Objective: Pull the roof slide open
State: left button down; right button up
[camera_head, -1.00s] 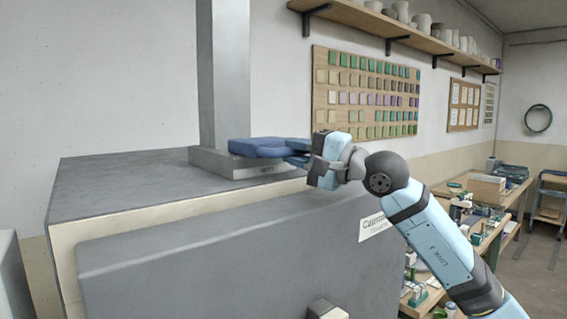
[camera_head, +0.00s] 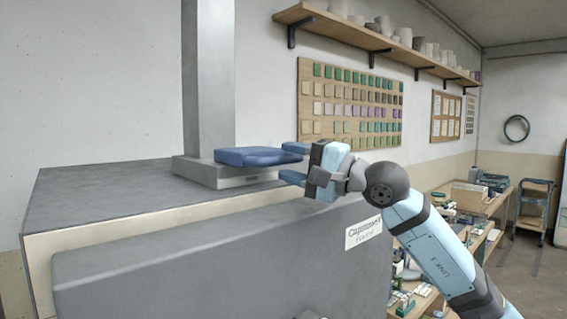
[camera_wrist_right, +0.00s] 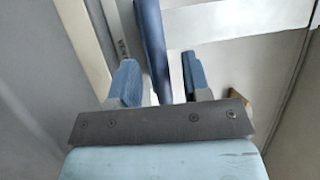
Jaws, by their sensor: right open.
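The roof slide (camera_head: 250,157) is a flat blue piece at the grey collar at the foot of the flue, on top of the grey kiln-like box. My right gripper (camera_head: 288,163) comes in from the right with its two blue fingers apart, at the right end of the slide. In the right wrist view a blue bar (camera_wrist_right: 153,45), which looks like the slide, runs between the open fingers (camera_wrist_right: 160,80). I cannot tell whether either finger touches it. My left gripper is not in view.
The grey flue (camera_head: 208,80) rises from its collar (camera_head: 222,174) behind the slide. The box's front door (camera_head: 220,260) stands below my gripper, with a white label (camera_head: 363,233). A wall shelf with pots (camera_head: 375,38) is above. A cluttered workbench (camera_head: 465,200) is at the right.

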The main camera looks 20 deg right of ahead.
jog(key=b+v, duration=0.3)
jog(key=v, duration=0.9)
